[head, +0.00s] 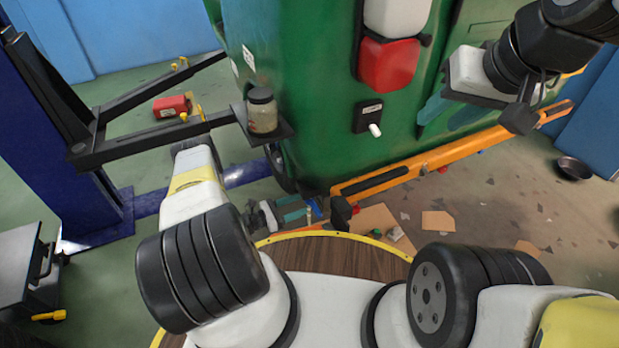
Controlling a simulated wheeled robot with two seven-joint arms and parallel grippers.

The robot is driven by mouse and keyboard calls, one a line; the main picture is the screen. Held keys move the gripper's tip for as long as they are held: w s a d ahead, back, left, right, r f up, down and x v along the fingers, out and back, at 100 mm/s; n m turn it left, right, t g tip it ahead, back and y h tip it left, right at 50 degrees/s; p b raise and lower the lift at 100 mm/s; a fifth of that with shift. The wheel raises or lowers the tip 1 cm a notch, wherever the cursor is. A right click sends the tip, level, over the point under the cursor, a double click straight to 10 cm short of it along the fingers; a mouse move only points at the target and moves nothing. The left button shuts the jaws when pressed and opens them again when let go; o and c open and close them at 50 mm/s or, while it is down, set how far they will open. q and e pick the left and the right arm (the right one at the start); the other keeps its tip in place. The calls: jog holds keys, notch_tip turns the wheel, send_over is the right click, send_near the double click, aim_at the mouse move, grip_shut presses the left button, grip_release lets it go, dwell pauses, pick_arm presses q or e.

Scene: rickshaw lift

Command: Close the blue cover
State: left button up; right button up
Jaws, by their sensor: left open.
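I cannot pick out a blue cover for certain. A small blue piece (316,206) shows low down, in front of the green vehicle (310,90), close to the fingertips of my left gripper (308,213). That gripper is open and small in view; I cannot tell whether it touches the piece. My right gripper (437,119) is at the upper right, beside the vehicle's green body, with its teal fingers apart and nothing seen between them. A black box with a white knob (368,117) is on the vehicle, to the left of my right gripper.
An orange lift arm (420,165) runs under the vehicle. A black lift arm (150,145) reaches in from a blue post (45,150). A jar (262,110) stands on its end plate. A red can (171,106) and a dark bowl (573,168) are on the floor, with cardboard pieces (438,221).

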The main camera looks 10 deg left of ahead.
pick_arm(q)
jog(key=shift+x, duration=0.95)
grip_shut()
dwell(0.7)
